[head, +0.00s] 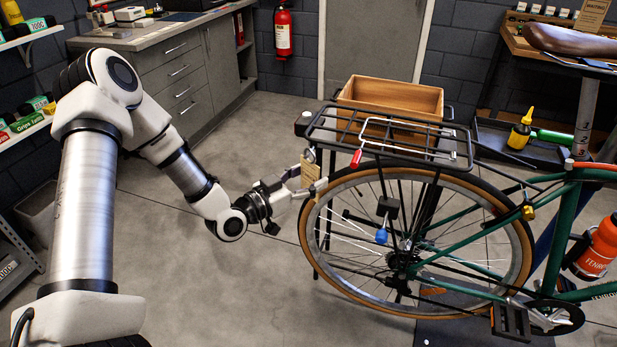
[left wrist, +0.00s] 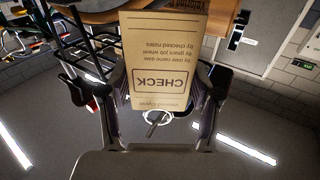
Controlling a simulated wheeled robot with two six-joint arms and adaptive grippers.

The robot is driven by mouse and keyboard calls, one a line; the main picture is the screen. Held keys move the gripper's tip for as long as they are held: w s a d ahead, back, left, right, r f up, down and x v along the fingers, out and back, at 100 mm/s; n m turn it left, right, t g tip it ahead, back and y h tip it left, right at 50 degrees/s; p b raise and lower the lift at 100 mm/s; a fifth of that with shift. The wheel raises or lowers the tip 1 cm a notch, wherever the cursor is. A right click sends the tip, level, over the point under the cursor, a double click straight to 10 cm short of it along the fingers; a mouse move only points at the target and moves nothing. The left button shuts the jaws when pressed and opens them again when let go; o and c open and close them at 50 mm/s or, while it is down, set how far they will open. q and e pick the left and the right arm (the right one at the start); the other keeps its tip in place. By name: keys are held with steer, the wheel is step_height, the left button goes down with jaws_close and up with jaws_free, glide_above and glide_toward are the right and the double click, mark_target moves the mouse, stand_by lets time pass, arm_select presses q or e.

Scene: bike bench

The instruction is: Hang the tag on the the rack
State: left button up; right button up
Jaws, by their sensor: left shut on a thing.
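The tag (head: 310,168) is a tan card at the rear end of the bike's rack, just above the rear tire. In the left wrist view the tag (left wrist: 162,50) fills the middle, with "CHECK" upside down. My left gripper (head: 305,184) is shut on the tag; in the left wrist view its fingers (left wrist: 160,100) are on either side of the card. The black wire rack (head: 455,152) sits over the rear wheel. The tag's top is close to the rack's rear end; whether it touches the rack I cannot tell. My right gripper is not in view.
A wooden box (head: 395,92) stands behind the rack. Open floor (head: 240,290) lies left of the bike.

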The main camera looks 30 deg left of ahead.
arm_select(q)
steer(key=o, duration=0.9)
steer(key=v, duration=0.7)
steer(key=shift+s, duration=0.25)
steer(key=shift+a, duration=0.1)
